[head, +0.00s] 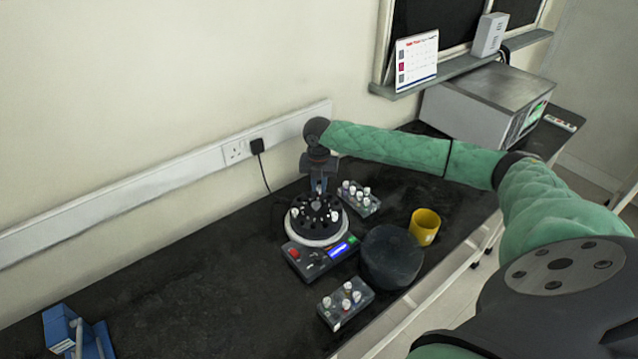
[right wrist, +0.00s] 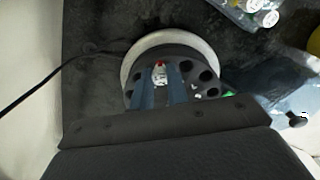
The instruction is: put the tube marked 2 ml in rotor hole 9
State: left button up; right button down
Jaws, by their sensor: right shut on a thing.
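The black rotor (head: 313,216) with its ring of holes sits in the white-rimmed centrifuge on the bench, in the middle of the head view. A few white-capped tubes stand in it. The rotor (right wrist: 205,87) also shows in the right wrist view. My right gripper (head: 319,187) points down over the rotor's far side. In the right wrist view its blue fingers (right wrist: 161,85) are shut on a small white tube (right wrist: 160,74) with a red top. I cannot read its marking or the hole numbers. The tube's lower end is hidden. My left gripper is not in view.
A tube rack (head: 358,198) stands behind the centrifuge to the right, another rack (head: 345,303) in front. A dark round lid (head: 391,256) and a yellow cup (head: 424,227) stand to the right. A blue rack (head: 75,333) is at the lower left.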

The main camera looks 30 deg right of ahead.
jog(key=c, duration=1)
grip_release()
jog(key=shift+o, duration=0.2)
jog(key=shift+r+p, duration=2.9)
jog(key=shift+r, duration=0.1)
jog(key=shift+f, duration=0.1)
